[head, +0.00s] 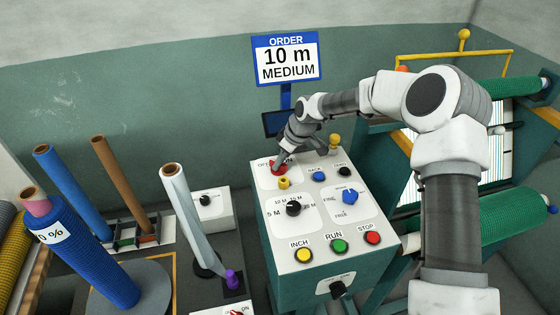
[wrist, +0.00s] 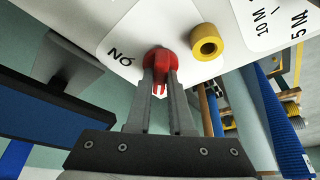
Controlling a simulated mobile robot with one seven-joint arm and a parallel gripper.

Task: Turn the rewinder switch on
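The control panel (head: 333,233) is a green box with a sloped white face. Near its upper left corner is a red rotary switch (head: 277,168), with part of an OFF label showing to its left. In the wrist view the red switch (wrist: 159,62) sits beside an ON label, seen upside down. My gripper (wrist: 160,78) reaches the switch, with its two fingers close on either side of the red handle and seeming to pinch it. In the head view my gripper (head: 279,163) partly covers the switch, and its exact angle cannot be told.
A yellow round fitting (head: 283,183) stands right beside the switch. Other knobs and the INCH, RUN and STOP buttons (head: 339,245) lie lower on the panel. A dark screen (head: 276,122) is behind. Rolls (head: 82,250) stand at left; green netting rollers (head: 500,222) are at right.

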